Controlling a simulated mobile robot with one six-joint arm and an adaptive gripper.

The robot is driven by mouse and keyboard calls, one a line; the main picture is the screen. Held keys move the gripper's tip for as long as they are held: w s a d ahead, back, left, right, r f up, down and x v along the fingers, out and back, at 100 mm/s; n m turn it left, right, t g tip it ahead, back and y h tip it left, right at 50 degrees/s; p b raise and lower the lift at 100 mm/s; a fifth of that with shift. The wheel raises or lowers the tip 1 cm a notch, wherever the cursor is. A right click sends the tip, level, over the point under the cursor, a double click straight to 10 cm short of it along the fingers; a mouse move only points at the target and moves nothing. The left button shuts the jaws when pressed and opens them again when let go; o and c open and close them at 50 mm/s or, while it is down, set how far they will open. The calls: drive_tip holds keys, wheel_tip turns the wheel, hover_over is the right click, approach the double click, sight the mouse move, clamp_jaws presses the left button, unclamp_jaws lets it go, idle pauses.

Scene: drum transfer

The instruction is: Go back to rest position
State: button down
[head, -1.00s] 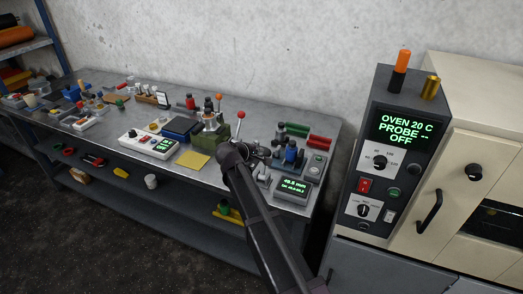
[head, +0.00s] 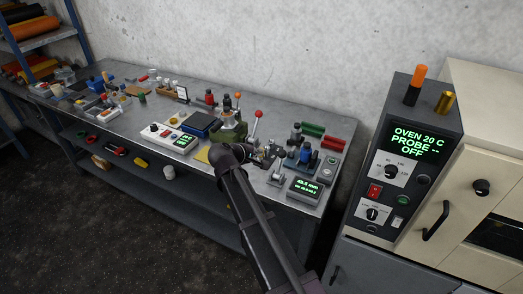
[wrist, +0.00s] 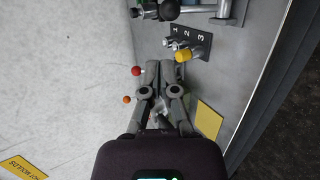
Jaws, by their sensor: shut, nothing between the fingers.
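My gripper (head: 268,155) is over the right part of the grey workbench (head: 218,172), left of a fixture with blue parts (head: 304,156). In the wrist view, its two grey fingers (wrist: 162,68) extend upward side by side, shut with no object seen between them. My dark arm reaches up to it from the bottom of the head view. A red ball knob (wrist: 136,71) and an orange ball knob (wrist: 127,99) show left of the fingers. The rest position itself is not marked in view.
A press with a red-knobbed lever (head: 255,117) stands close behind my gripper. A gauge with a green readout (head: 305,188) is at the front right. The oven control box (head: 404,150) stands right of the bench. A numbered block (wrist: 190,43) is ahead in the wrist view.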

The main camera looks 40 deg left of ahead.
idle(0.6)
drive_tip(key=w+d+f+m+g+h, duration=0.1)
drive_tip(key=w+d, duration=0.4)
drive_tip(key=d, duration=0.7)
drive_tip(key=w+d+f+m+g+h, duration=0.1)
drive_tip(key=w+d+f+m+g, duration=0.2)
drive_tip(key=d, duration=0.9)
drive_tip(key=w+d+f+m+g+h, duration=0.2)
drive_tip(key=w+d+m, duration=0.3)
drive_tip(key=d, duration=0.7)
drive_tip(key=shift+w+d+m, duration=0.2)
drive_tip(key=shift+w, duration=0.5)
drive_tip(key=shift+w+d+m, duration=0.15)
drive_tip(key=shift+w+m, duration=0.05)
drive_tip(key=shift+w, duration=0.45)
drive_tip(key=s+d+f+m+g+y, duration=0.1)
drive_tip(key=s+d+m+g, duration=0.1)
drive_tip(key=d, duration=0.9)
drive_tip(key=s+d+f+m+g+y, duration=0.1)
drive_tip(key=s+d+m, duration=0.3)
drive_tip(key=d, duration=0.7)
drive_tip(key=s+d+f+m+g+y, duration=0.1)
drive_tip(key=s+d+m+g, duration=0.1)
drive_tip(key=d, duration=0.9)
drive_tip(key=s+m, duration=0.1)
drive_tip(key=m, duration=0.1)
drive_tip(key=shift+m+g, duration=0.3)
drive_tip(key=shift+g, duration=0.1)
